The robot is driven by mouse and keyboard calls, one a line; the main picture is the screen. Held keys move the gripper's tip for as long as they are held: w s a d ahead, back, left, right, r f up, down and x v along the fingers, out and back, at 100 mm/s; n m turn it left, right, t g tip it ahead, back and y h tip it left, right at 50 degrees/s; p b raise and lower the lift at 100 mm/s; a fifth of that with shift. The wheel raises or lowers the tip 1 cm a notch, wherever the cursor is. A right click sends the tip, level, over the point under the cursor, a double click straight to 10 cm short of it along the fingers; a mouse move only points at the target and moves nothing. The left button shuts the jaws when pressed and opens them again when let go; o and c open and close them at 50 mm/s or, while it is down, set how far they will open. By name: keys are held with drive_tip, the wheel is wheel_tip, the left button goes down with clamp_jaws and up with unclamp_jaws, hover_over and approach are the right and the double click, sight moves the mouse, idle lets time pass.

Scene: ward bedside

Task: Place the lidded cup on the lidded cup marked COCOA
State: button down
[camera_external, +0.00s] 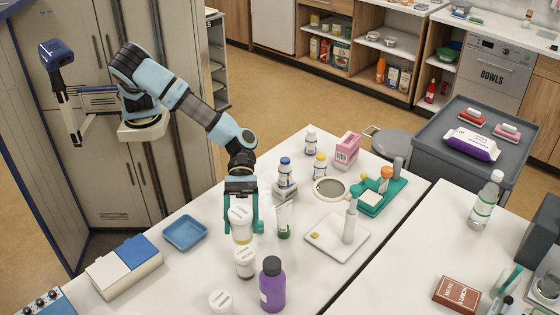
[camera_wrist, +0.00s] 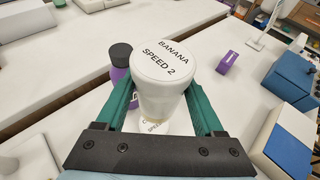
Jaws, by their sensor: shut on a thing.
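My gripper (camera_external: 241,224) is shut on a white-lidded cup (camera_external: 240,214), whose lid reads BANANA SPEED 2 in the wrist view (camera_wrist: 164,62). The held cup is upright between the green fingers. A second white-lidded cup (camera_external: 244,262) stands on the table just below and in front of it. In the wrist view a white lid (camera_wrist: 153,127) shows beneath the held cup, with only a "C" and part of "SPEED" readable, the rest hidden. A third white-lidded cup (camera_external: 221,302) stands at the front edge of the picture. I cannot read COCOA on any lid.
A purple bottle (camera_external: 272,285) stands close to the right of the second cup. A blue tray (camera_external: 185,233) and a blue-and-white box (camera_external: 124,266) lie to the left. Bare table separates the tray and cups.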

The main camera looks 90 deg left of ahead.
sight(243, 236)
drive_tip(key=shift+f+p, duration=0.65)
drive_tip(key=shift+f, duration=2.25)
drive_tip(key=shift+f, duration=0.1)
unclamp_jaws()
drive_tip(key=shift+a+r, duration=0.1)
drive_tip(key=shift+r, duration=0.1)
drive_tip(key=b+v, duration=0.3)
drive_tip(key=v, duration=0.8)
drive_tip(key=shift+a, duration=0.4)
